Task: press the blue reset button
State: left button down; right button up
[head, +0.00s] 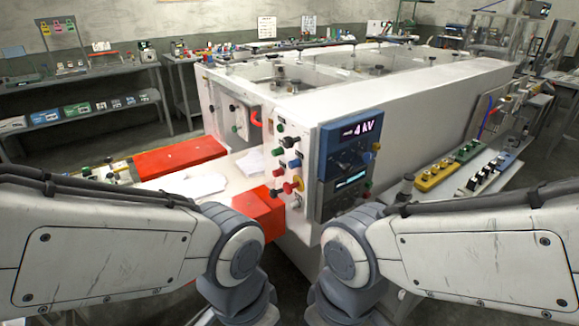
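A large white machine cabinet (420,105) stands in the middle of the head view. On its near corner, a white strip carries several small knobs and buttons in green, black, red and blue. A small blue button (295,164) shows among them; any label on it is too small to read. Right of the strip is a dark blue control panel (335,190) with a lit display (358,130) reading about "4 kV" and a few small coloured buttons. My two arms come in from left and right and bend down at the bottom; both grippers are out of view.
Red blocks (180,156) and a white surface (185,187) lie left of the cabinet. A right-hand bench (440,205) holds yellow, green and blue terminal blocks. Shelves (85,115) with boxes stand back left.

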aim_at(296, 163)
jog(key=k, duration=0.5)
jog(key=z, duration=1.3)
jog(key=i, duration=1.05)
jog(key=u, duration=1.95)
